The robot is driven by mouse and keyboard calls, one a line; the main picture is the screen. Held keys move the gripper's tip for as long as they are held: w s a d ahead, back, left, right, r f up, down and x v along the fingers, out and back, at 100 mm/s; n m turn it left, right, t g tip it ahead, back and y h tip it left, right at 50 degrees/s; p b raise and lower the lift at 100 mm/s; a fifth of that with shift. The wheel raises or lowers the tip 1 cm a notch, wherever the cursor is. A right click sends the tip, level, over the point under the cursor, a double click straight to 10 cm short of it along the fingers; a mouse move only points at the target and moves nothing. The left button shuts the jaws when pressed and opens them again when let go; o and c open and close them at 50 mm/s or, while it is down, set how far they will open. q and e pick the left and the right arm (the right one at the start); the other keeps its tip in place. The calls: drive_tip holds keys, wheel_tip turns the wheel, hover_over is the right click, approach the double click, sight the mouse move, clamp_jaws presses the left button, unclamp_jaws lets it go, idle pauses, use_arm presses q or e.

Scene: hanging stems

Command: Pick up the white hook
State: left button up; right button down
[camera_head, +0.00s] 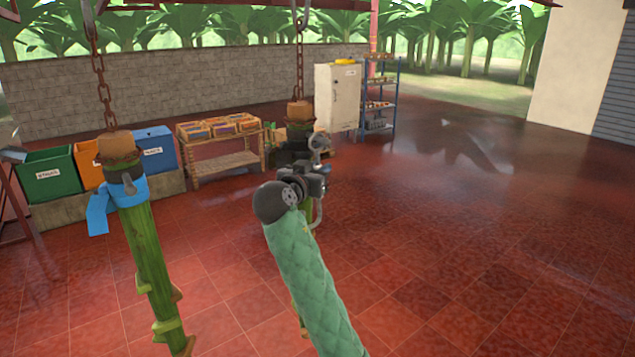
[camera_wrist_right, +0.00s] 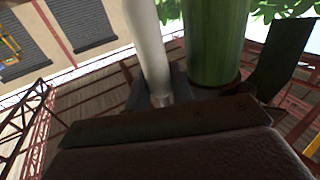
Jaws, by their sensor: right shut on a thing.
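My right arm, in a green sleeve, reaches up to a hanging green stem in the middle of the head view. My right gripper (camera_head: 308,165) is at the stem's upper part, below the chain, and hides much of it. In the right wrist view, the gripper (camera_wrist_right: 160,98) is shut on a pale, smooth curved bar, which looks like the white hook (camera_wrist_right: 150,45). The green stem (camera_wrist_right: 218,45) stands right beside it. In the head view the hook is hard to make out among the dark gripper parts. My left gripper is not in view.
Another green stem (camera_head: 147,260) with a blue band (camera_head: 103,208) hangs from a chain at the left. Behind stand green (camera_head: 50,175), orange and blue bins, a wooden rack (camera_head: 222,160), a white cabinet (camera_head: 338,98) and a blue shelf. The red floor at right is clear.

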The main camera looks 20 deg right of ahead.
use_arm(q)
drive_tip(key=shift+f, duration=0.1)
use_arm(e)
drive_tip(key=shift+s+r+b, duration=0.1)
drive_tip(key=shift+b, duration=1.1)
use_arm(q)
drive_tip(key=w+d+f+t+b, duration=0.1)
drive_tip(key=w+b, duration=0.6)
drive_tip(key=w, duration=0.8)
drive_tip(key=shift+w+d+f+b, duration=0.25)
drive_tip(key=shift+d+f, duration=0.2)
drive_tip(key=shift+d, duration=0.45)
use_arm(e)
drive_tip(key=s+d, duration=0.3)
drive_tip(key=s, duration=0.5)
drive_tip(key=s+d, duration=0.3)
drive_tip(key=s, duration=0.5)
drive_tip(key=shift+s+r, duration=0.2)
drive_tip(key=shift+s, duration=0.15)
